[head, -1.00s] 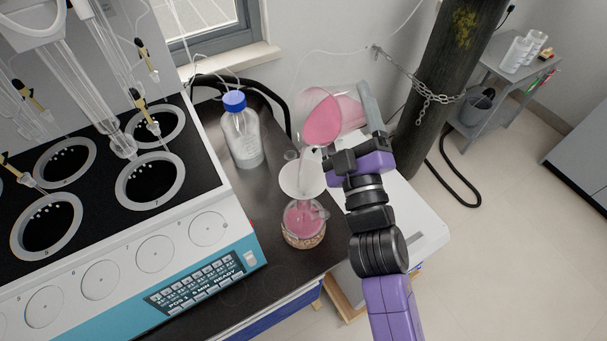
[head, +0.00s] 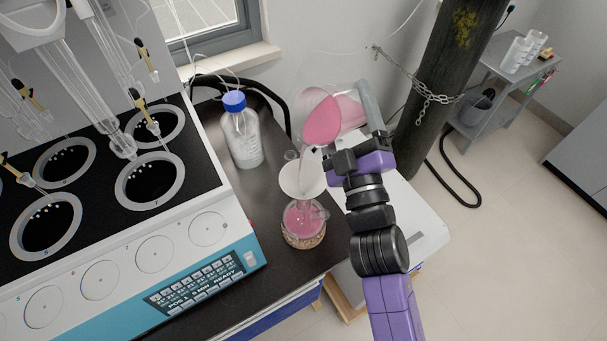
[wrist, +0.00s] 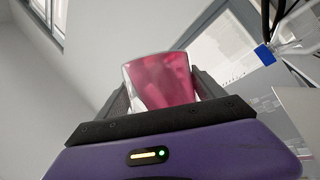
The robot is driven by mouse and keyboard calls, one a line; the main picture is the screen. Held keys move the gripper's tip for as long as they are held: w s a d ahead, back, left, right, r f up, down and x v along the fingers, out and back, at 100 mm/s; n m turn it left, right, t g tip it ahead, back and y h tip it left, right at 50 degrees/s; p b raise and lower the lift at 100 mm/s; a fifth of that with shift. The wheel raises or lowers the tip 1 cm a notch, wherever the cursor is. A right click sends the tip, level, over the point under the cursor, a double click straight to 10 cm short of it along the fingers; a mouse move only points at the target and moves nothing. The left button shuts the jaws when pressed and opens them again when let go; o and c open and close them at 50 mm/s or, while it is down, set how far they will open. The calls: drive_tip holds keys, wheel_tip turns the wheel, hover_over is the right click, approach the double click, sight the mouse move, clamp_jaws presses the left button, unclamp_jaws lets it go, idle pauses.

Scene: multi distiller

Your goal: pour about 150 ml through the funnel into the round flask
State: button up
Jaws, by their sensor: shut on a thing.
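My gripper (head: 357,150) is shut on a clear beaker (head: 350,108) holding pink liquid, tilted to the left above the funnel. In the wrist view the beaker (wrist: 160,80) sits between the two fingers. The white funnel (head: 302,180) stands in the neck of the round flask (head: 304,219). The flask rests on a cork-coloured ring (head: 304,240) on the dark bench and holds pink liquid in its bulb. A faint pale streak shows between lip and funnel; I cannot tell clearly whether liquid is flowing.
A blue-capped bottle (head: 242,130) stands behind and left of the funnel. The distiller (head: 120,215) fills the left side. A white box (head: 408,225) lies right of the bench, under my arm. A chained dark cylinder (head: 445,85) stands behind at right.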

drive_tip(key=shift+r, duration=0.1)
drive_tip(key=shift+m+p, duration=0.3)
drive_tip(key=shift+p, duration=0.05)
drive_tip(key=shift+r+m+g+h+p, duration=0.2)
drive_tip(key=shift+m+g+h+p, duration=0.25)
drive_tip(key=shift+p, duration=0.5)
drive_tip(key=shift+f+m+g+h+p, duration=0.1)
drive_tip(key=shift+m+g+h+p, duration=0.15)
drive_tip(key=shift+m+p, duration=0.45)
drive_tip(key=shift+s+a+f+m+g+h+p, duration=0.15)
drive_tip(key=shift+f+m+g+h+p, duration=0.15)
drive_tip(key=shift+f+m+g+p, duration=0.4)
drive_tip(key=shift+f+b, duration=0.3)
drive_tip(key=shift+f, duration=0.1)
drive_tip(key=shift+r+p, duration=0.1)
drive_tip(key=shift+p, duration=0.3)
